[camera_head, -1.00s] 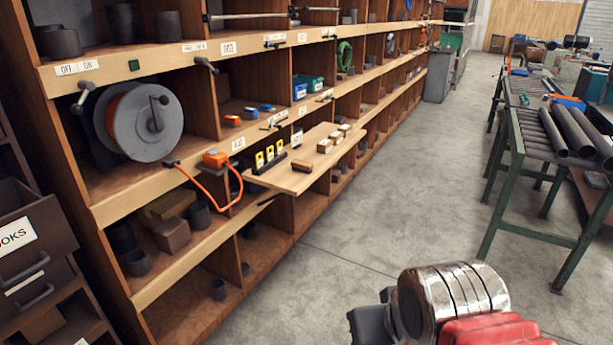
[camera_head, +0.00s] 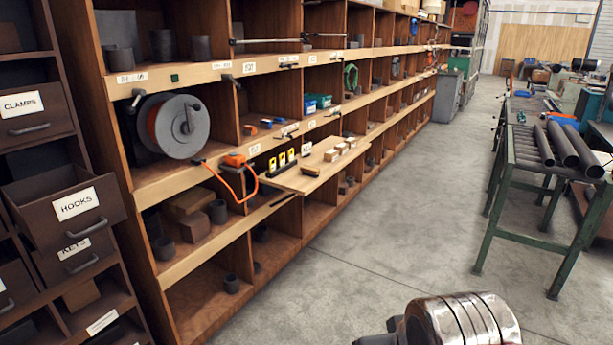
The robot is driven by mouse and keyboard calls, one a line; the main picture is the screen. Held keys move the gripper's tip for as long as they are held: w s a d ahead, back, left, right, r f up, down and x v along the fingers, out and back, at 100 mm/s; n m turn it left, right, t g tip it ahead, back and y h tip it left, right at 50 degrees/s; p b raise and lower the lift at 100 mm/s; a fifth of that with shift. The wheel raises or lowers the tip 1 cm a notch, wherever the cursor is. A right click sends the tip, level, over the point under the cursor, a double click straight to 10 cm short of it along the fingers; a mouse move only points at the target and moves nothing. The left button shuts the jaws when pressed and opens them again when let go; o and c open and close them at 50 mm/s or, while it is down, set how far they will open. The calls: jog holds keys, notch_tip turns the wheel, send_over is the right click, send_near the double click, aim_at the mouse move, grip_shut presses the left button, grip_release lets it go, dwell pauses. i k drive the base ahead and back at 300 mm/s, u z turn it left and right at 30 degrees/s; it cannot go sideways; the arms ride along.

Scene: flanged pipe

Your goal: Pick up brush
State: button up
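A small brown item with a darker lower side, which looks like the brush (camera_head: 311,171), lies near the front edge of a light wooden board (camera_head: 288,181). The board sticks out from the shelving. The item is too small to make out bristles. Several small wooden blocks (camera_head: 332,154) lie behind it on the board, and a dark holder with yellow pieces (camera_head: 283,160) stands to its left. My gripper is not in view; only a shiny metal part of my arm shows at the bottom, well apart from the board.
Wooden shelving (camera_head: 240,208) runs along the left, with a cable reel (camera_head: 190,132) and an orange cable (camera_head: 250,185). An open drawer labelled HOOKS (camera_head: 76,205) sticks out at far left. A green-legged roller table (camera_head: 520,180) with pipes stands right. Grey floor (camera_head: 400,215) between is clear.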

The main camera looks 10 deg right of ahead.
aim_at(305, 170)
jog(key=z, duration=0.35)
jog(key=i, duration=2.75)
jog(key=u, duration=0.75)
jog(key=i, duration=0.6)
jog(key=u, duration=0.8)
jog(key=i, duration=0.55)
jog(key=u, duration=0.35)
